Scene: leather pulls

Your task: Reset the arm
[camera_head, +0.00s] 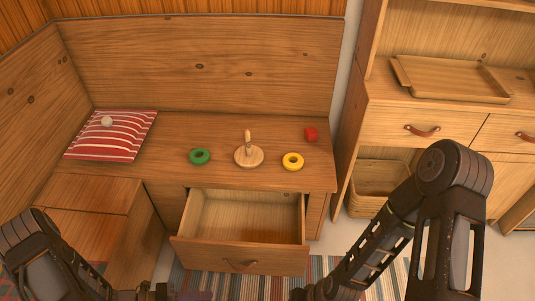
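My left arm (50,262) comes in at the lower left corner and bends toward the bottom edge. Only dark parts near its wrist (152,292) show there. My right arm (385,235) comes in at the lower right, with its elbow raised in front of the right cabinet. Its forearm slopes down left to the bottom edge, in front of the striped rug. I cannot make out the fingertips of either gripper. No held thing shows.
An open, empty drawer (245,217) juts out below the bench top (225,125). On top are a green ring (200,157), wooden peg stand (249,155), yellow ring (292,162), red cube (310,134) and striped cloth (110,140) with a pale ball (107,121). A basket (373,187) stands right.

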